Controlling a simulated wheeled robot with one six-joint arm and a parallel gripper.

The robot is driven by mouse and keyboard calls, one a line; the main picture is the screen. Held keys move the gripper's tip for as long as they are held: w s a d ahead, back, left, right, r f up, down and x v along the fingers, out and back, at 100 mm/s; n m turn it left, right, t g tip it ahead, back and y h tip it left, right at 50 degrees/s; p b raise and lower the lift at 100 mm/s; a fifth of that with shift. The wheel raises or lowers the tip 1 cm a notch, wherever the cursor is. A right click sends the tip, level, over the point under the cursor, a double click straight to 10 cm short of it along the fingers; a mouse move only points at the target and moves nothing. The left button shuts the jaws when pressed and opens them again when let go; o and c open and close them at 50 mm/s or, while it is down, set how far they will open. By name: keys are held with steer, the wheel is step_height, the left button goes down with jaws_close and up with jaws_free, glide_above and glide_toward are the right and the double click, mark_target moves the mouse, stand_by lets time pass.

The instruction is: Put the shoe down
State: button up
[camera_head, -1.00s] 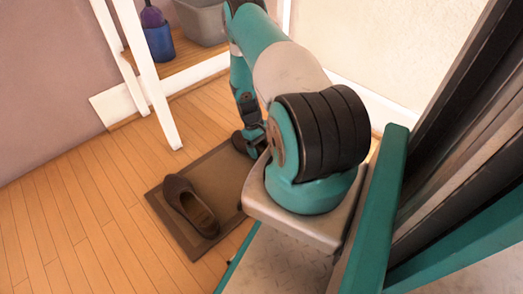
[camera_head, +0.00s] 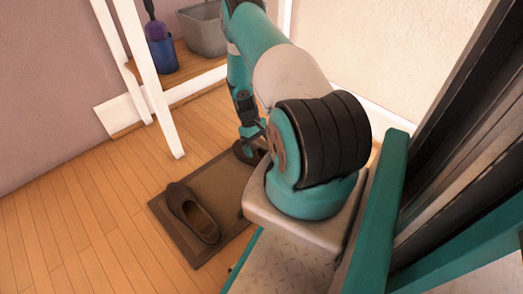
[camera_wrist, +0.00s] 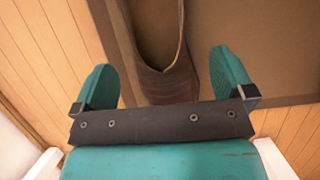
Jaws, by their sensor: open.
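A dark brown shoe lies between the fingers of my gripper (camera_wrist: 162,60) in the wrist view, with its heel (camera_wrist: 165,85) toward me and its opening facing up. The fingers are open, one on each side, with gaps to the shoe. The shoe appears to rest on the brown mat (camera_wrist: 240,30). In the head view this shoe (camera_head: 240,151) is mostly hidden behind my arm, at the mat's far edge. A second matching shoe (camera_head: 183,203) lies on the mat (camera_head: 222,182), nearer and to the left, apart from my gripper.
A white slanted post (camera_head: 153,85) stands behind the mat. Beyond it are a grey bin (camera_head: 206,35) and a blue pot (camera_head: 163,53) on a ledge. Wooden floor (camera_head: 90,220) is clear left of the mat. A pale wall (camera_head: 365,45) stands behind my arm.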

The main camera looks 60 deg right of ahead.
steer(key=p+v, duration=0.2)
steer(key=v, duration=0.5)
steer(key=w+a+r+n+t, duration=0.1)
steer(key=w+a+r+n, duration=0.1)
steer(key=w+a+r, duration=0.45)
steer(key=w+a+r+n+t, duration=0.15)
steer(key=w+a+r, duration=0.25)
steer(key=a+r, duration=0.6)
steer(key=a+r+n+t, duration=0.1)
steer(key=a+r+n, duration=0.1)
steer(key=a+r, duration=0.8)
steer(key=s+a+r+n+t+y, duration=0.1)
steer(key=s+a+r+n+y, duration=0.15)
steer(key=s+a+r, duration=0.95)
steer(key=s+a+r+n, duration=0.2)
steer(key=s+a, duration=0.4)
steer(key=s, duration=0.3)
steer(key=shift+s+a+r+n, duration=0.3)
steer(key=shift+s+a+r, duration=0.05)
steer(key=shift+a, duration=0.05)
steer(key=shift+d, duration=0.1)
